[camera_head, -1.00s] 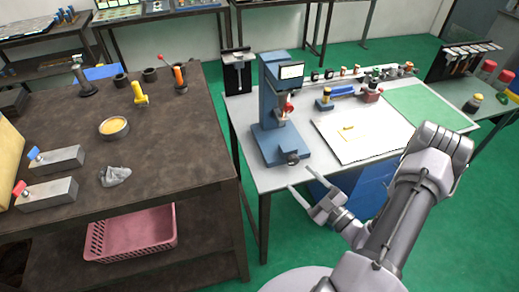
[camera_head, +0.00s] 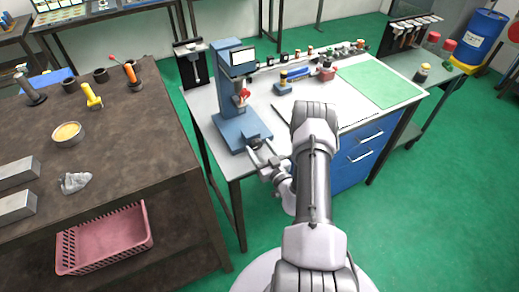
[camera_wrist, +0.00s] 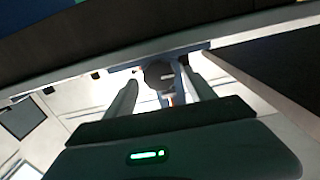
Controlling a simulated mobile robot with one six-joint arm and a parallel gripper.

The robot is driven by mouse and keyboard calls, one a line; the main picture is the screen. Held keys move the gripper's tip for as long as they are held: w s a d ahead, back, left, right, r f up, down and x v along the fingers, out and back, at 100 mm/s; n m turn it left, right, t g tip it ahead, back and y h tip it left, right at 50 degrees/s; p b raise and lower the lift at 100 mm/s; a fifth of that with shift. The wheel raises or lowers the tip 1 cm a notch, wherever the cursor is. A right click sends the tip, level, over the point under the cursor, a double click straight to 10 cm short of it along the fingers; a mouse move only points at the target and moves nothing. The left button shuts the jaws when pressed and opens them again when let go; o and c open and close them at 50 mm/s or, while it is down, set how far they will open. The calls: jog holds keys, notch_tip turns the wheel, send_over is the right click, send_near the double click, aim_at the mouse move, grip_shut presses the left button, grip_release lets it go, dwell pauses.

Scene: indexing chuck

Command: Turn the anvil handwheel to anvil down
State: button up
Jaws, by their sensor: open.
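The blue bench device (camera_head: 238,90) stands at the left of the white table, with a small screen on top. A dark round knob (camera_head: 254,143), which looks like the anvil handwheel, is at the front of its base. In the wrist view the dark round knob (camera_wrist: 158,75) shows between the two fingers, with a light mark across its face. My gripper (camera_head: 259,150) is open at the front edge of the table, its fingers reaching to either side of the knob. Whether the fingers touch it cannot be told. My arm hides part of the table.
The white table (camera_head: 215,120) carries small parts at the back and a green mat (camera_head: 380,84) at the right. Blue drawers (camera_head: 352,160) are below. A brown workbench (camera_head: 125,135) stands at the left, with a gap of floor between.

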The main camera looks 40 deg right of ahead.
jog(key=shift+w, duration=0.2)
jog(key=c, duration=1.3)
jog(key=shift+c, duration=0.2)
jog(key=shift+n, duration=0.3)
